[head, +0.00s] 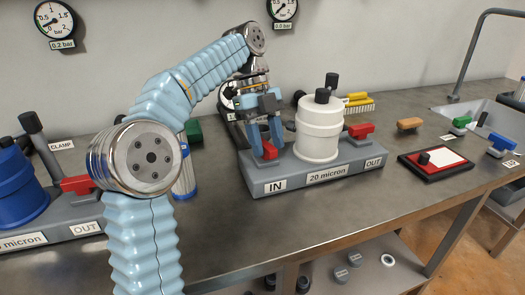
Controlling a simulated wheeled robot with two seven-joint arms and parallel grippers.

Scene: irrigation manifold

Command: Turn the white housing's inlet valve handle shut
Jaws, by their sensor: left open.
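The white housing (320,130) stands on a grey base (327,178) marked IN, 20 micron and OUT. Its red inlet valve handle (269,151) is at the IN end, partly hidden by my fingers. My left gripper (264,145) reaches down from above over this handle, with its blue fingers open around or beside it; contact cannot be told. The red outlet handle (360,131) is at the OUT end. My right gripper is not in view.
A blue housing (18,182) with a red handle (77,185) stands at the left. A black-framed tray (437,163), a brown brush (410,124) and a sink (490,115) are at the right. Two gauges hang on the wall. The front bench between the housings is mostly clear.

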